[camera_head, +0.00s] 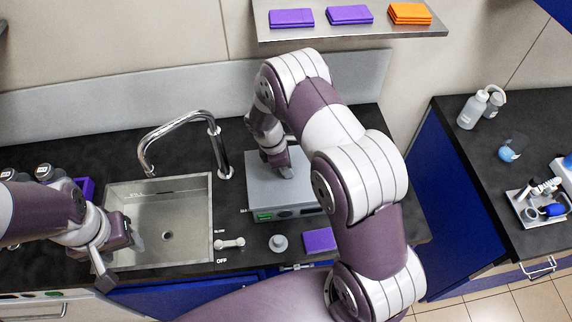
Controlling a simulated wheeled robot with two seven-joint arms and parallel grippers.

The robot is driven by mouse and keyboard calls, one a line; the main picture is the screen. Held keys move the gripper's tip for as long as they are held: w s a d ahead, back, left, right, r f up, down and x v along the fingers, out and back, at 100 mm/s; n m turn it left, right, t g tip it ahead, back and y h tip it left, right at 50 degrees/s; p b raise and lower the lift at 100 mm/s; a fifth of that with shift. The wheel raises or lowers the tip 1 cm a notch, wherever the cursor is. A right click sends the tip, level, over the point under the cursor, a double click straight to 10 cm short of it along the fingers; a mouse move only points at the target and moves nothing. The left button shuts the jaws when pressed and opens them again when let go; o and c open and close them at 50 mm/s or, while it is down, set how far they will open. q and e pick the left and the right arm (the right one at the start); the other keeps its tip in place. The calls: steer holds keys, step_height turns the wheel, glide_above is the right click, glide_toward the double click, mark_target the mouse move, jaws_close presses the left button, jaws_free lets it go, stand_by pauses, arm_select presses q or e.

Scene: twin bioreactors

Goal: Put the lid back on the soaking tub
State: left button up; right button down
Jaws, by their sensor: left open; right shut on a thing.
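A grey box-shaped tub (308,198) with a small green display on its front stands on the counter right of the sink. A flat grey top, which looks like its lid (262,182), covers it. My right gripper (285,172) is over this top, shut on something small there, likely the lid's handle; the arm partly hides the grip. I cannot tell whether the lid rests on the tub or is held just above it. My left gripper (122,262) is open and empty at the sink's front left edge.
The steel sink (190,225) with its tap (182,128) lies between my grippers. A grey round knobbed piece (279,243) and a purple block (319,240) lie in front of the tub. A purple container (86,187) and bottles stand at left.

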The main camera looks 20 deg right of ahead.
stand_by(0.4)
steer(key=shift+c, duration=1.8)
jaws_free()
steer(key=shift+f, duration=0.1)
step_height(320, 180, up, 7)
steer(key=p, duration=0.5)
steer(key=shift+p, duration=0.4)
jaws_close()
